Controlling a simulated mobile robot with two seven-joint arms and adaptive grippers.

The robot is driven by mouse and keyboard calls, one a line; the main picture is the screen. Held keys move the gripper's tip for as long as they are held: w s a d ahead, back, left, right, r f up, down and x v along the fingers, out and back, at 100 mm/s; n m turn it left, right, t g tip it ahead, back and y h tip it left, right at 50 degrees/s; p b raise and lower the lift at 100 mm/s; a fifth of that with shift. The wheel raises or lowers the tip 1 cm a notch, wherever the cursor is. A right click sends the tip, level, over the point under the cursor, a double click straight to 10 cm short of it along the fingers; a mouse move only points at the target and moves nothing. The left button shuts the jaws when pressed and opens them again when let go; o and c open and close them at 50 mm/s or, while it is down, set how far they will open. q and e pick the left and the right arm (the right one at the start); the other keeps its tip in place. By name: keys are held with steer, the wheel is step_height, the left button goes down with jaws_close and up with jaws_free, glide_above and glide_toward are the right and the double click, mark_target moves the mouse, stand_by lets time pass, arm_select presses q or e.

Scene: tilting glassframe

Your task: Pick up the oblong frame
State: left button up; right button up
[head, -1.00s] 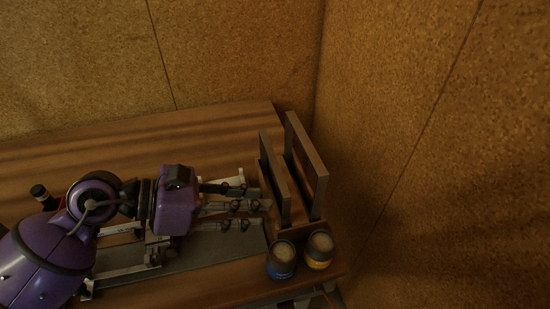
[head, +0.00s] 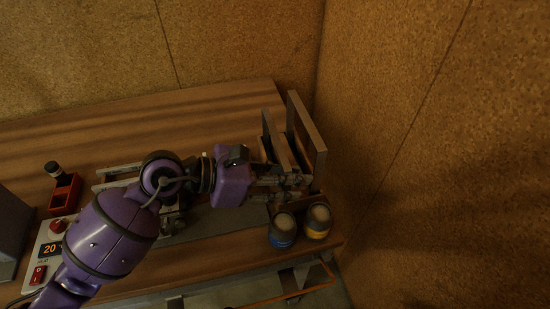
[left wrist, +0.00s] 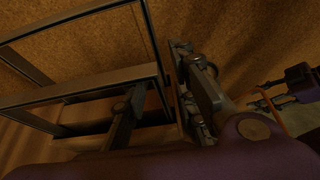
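Two upright frames stand side by side in a rack at the table's right end: a nearer-left frame (head: 275,140) and a right frame (head: 310,130). I cannot tell which is the oblong one. My left gripper (head: 298,186) reaches in from the left at the near lower part of the frames. In the left wrist view, its fingers (left wrist: 160,100) are apart, with a frame's edge post (left wrist: 158,65) between them; contact is not clear. My right gripper (left wrist: 262,94) shows small and dark at the right of that view, its fingers seemingly apart.
Two jars, blue-banded (head: 282,232) and yellow-banded (head: 318,222), stand close in front of the rack. A cork wall (head: 420,150) rises just right of it. A red holder (head: 65,190) and a control panel (head: 48,252) are at left. The table's back is clear.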

arm_select(q)
jaws_close()
